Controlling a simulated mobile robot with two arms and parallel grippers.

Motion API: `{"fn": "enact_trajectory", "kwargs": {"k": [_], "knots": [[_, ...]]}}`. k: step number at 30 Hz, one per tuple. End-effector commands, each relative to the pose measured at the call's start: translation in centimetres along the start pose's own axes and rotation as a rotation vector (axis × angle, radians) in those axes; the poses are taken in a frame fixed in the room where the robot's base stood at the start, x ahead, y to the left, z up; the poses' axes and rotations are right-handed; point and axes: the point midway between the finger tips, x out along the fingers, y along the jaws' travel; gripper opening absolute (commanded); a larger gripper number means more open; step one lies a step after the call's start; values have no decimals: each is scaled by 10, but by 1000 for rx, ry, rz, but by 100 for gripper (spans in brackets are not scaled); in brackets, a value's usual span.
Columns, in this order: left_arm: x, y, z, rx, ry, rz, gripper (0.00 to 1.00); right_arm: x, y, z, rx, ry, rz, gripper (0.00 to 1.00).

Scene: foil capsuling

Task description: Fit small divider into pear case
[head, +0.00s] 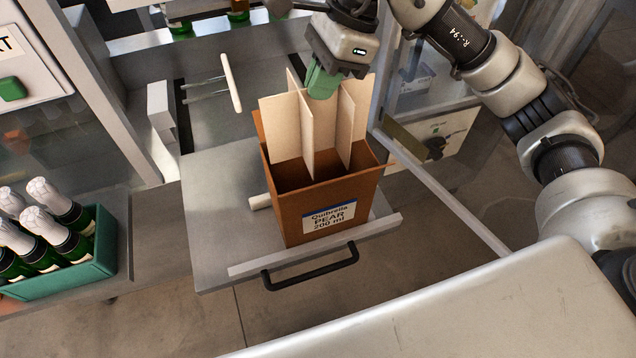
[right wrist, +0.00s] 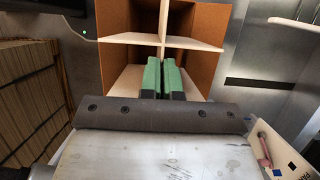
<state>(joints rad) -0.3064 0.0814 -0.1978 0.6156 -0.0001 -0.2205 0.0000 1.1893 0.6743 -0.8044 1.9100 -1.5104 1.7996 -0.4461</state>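The pear case (head: 330,188), an open brown box with a white label reading PEAR, stands upright on a grey pull-out shelf. The small divider (head: 286,130), made of crossed cream panels, is partly down inside the case, its upper part standing well above the rim. My right gripper (head: 321,82), with green fingers, is shut on a divider panel at the top, toward the far side. In the right wrist view the green fingers (right wrist: 164,78) pinch the panel, with the divider cross (right wrist: 150,38) and brown case walls (right wrist: 207,22) beyond. The divider's lower edges are hidden. My left gripper is not in view.
The grey shelf (head: 215,215) has a black handle (head: 312,272) at its front. A green crate (head: 80,272) of foil-topped bottles stands at left. A white bar (head: 232,83) on rods is behind the case. A rail runs close along the right.

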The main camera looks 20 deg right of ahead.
Motion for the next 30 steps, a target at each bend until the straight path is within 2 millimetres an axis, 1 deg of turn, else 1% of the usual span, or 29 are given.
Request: {"fn": "enact_trajectory", "kwargs": {"k": [1,5,15,18,21,28,30], "knots": [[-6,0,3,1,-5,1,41,12,2,-6,3,1,7,0],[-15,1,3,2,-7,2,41,44,1,-19,4,1,7,0],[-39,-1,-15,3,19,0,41,128,2,-53,4,0,7,0],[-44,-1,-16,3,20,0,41,150,1,-62,3,0,5,0],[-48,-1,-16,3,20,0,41,166,1,-69,1,0,3,0],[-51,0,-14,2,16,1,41,182,0,-75,1,0,1,0],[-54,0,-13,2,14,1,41,189,1,-79,2,1,3,0]]}}
